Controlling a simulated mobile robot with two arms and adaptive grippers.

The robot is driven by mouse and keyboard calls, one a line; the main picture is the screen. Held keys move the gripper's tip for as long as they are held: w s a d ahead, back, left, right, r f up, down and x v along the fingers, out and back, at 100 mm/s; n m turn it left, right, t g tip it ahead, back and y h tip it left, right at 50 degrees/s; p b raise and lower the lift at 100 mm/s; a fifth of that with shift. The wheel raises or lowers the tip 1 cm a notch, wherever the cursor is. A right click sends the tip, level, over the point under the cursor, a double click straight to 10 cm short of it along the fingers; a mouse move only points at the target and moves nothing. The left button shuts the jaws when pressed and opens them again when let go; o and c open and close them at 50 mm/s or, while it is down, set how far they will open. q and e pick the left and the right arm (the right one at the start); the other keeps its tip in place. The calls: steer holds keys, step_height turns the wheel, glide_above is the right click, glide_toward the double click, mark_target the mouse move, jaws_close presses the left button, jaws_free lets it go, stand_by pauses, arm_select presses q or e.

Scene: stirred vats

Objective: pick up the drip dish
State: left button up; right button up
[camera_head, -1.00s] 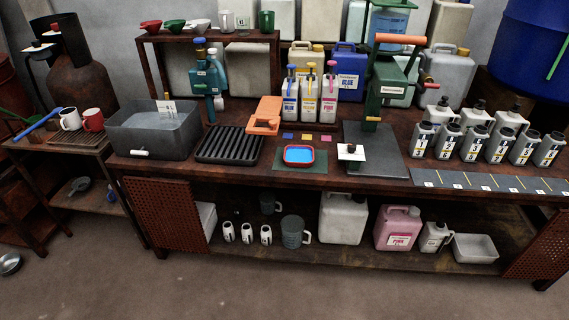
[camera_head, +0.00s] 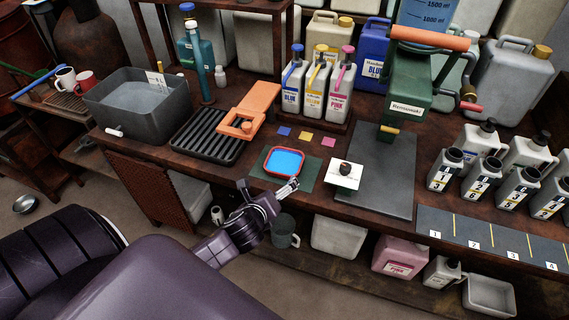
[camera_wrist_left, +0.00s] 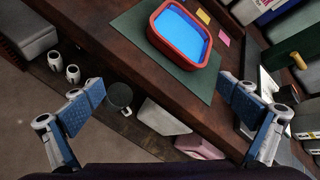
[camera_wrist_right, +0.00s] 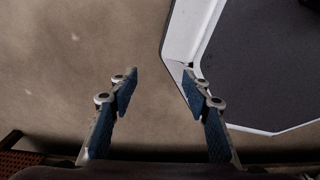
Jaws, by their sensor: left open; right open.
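The drip dish looks to be the small red-rimmed dish (camera_head: 284,176) with a bright blue inside, flat on a dark green mat (camera_head: 258,169) at the bench's front edge. In the left wrist view the dish (camera_wrist_left: 178,50) lies beyond my fingertips, between their lines and apart from them. My left gripper (camera_head: 268,188) is open and empty, just in front of the mat; its spread fingers also show in the left wrist view (camera_wrist_left: 162,92). My right gripper (camera_wrist_right: 160,84) is open and empty over bare floor, seen only in the right wrist view.
Right of the dish stand a white card with a dark knob (camera_head: 345,178) and a green press (camera_head: 405,110). Left are a black ribbed rack (camera_head: 205,140) and an orange tool (camera_head: 250,112). Three pump bottles (camera_head: 316,88) stand behind. A mug (camera_head: 283,232) is on the lower shelf.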

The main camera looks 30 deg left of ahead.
mark_target(284, 167)
arm_select(q)
steer(key=w+r+m, duration=0.1)
steer(key=w+a+m+t, duration=0.1)
steer(key=m, duration=0.1)
steer(key=w+a+r+m, duration=0.1)
steer(key=m, duration=0.1)
steer(key=shift+w+r+t, duration=0.25)
steer(key=shift+r+t, duration=0.05)
steer(key=w+m, duration=0.1)
steer(key=r+m, duration=0.1)
steer(key=m, duration=0.1)
steer(key=shift+w+a+t, duration=0.3)
steer(key=shift+w+a, duration=0.05)
steer(key=shift+w, duration=0.05)
steer(key=shift+w+r, duration=0.1)
steer(key=shift+w, duration=0.15)
steer(key=shift+w+a+m, duration=0.15)
steer(key=shift+w+m, duration=0.15)
steer(key=shift+x, duration=0.85)
steer(key=w+f, duration=0.3)
steer(key=shift+w+a+f+b, duration=0.1)
steer(key=shift+w+a+b, duration=0.05)
steer(key=shift+w+b, duration=0.15)
steer(key=shift+w+a+f, duration=0.1)
steer(key=shift+w+f, duration=0.1)
steer(key=shift+w, duration=0.15)
arm_select(e)
steer(key=shift+s+a+f, duration=0.2)
steer(key=shift+f, duration=0.1)
